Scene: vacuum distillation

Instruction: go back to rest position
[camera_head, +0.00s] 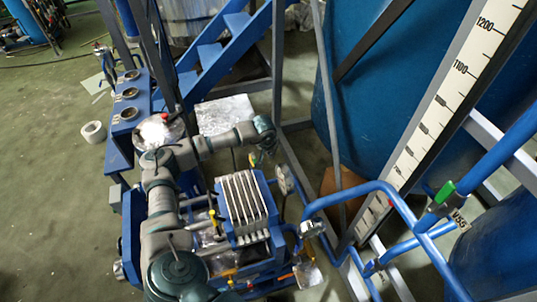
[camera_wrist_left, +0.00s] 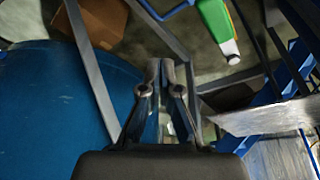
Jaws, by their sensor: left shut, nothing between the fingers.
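My left arm comes up from the bottom of the head view, bends over the blue pump unit (camera_head: 247,210) and reaches right. Its wrist end is near the grey frame post, and the small left gripper (camera_head: 268,148) is hard to make out there. In the left wrist view the left gripper (camera_wrist_left: 160,68) shows clearly. Its two fingers meet at the tips with nothing between them, and it is clear of the things around it. My right gripper is in neither view.
A large blue tank (camera_head: 370,90) stands beside the left gripper, with a graduated scale (camera_head: 440,105) in front. Blue pipe railing (camera_head: 350,192) and blue stairs (camera_head: 215,55) are close by. A green and white object (camera_wrist_left: 217,28) is ahead. Open floor (camera_head: 60,190) lies left.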

